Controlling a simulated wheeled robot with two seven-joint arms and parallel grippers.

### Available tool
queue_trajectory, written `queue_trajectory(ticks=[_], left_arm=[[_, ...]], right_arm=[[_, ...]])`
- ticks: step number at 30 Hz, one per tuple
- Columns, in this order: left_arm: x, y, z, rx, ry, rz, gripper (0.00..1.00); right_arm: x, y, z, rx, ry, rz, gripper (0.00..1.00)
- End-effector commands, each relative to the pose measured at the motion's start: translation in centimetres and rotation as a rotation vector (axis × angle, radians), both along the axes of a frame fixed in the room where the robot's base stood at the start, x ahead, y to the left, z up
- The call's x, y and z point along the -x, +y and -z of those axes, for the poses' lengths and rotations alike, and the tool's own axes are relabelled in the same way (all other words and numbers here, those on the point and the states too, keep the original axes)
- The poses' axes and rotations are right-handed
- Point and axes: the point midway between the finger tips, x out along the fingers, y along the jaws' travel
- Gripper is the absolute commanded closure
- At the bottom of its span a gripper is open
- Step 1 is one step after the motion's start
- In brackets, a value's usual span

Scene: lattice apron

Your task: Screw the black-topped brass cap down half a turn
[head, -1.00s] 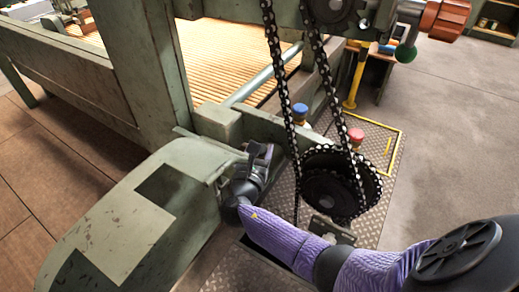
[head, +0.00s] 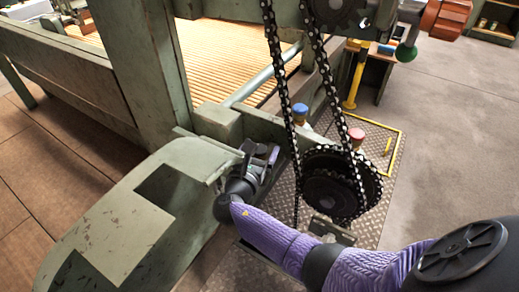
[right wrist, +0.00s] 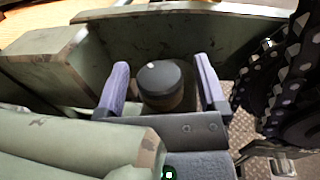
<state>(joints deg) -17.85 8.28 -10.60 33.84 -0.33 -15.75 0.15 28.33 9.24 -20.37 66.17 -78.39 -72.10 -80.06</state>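The black-topped brass cap (right wrist: 160,82) stands upright in the right wrist view, in a recess between green metal walls. Its dark round top shows clearly; its brass side is in shadow. My right gripper (right wrist: 163,88) is open, with one purple finger on each side of the cap and a visible gap on both sides. In the head view my right gripper (head: 263,155) is at the inner edge of the green housing, and I cannot make out the cap there. My left gripper is not in view.
A chain and dark sprocket (head: 340,185) stand close to the right of my gripper. The green housing (head: 130,215) lies to the left. Open floor (head: 455,120) is at right.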

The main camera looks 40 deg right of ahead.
Motion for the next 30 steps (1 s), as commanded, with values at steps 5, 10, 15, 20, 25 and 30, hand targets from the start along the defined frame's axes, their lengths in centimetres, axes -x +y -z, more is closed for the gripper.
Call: queue_trajectory(ticks=[5, 10, 15, 20, 25, 30], left_arm=[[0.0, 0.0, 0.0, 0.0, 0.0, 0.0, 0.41], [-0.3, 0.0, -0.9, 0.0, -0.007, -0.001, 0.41], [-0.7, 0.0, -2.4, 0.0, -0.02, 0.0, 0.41], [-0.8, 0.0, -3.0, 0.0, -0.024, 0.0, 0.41], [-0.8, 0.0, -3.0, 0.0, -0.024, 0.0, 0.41], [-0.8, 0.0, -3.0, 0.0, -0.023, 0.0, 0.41]], right_arm=[[0.0, 0.0, 0.0, 0.001, 0.001, 0.0, 0.1], [0.9, 1.6, -0.3, -0.002, 0.0, -0.003, 0.1], [3.3, 5.3, -0.4, -0.004, 0.0, -0.003, 0.1], [4.9, 7.7, -0.2, -0.002, 0.001, -0.002, 0.1], [5.4, 8.4, 0.0, 0.0, 0.0, 0.0, 0.1], [5.4, 8.4, 0.1, 0.0, 0.0, 0.0, 0.1]])
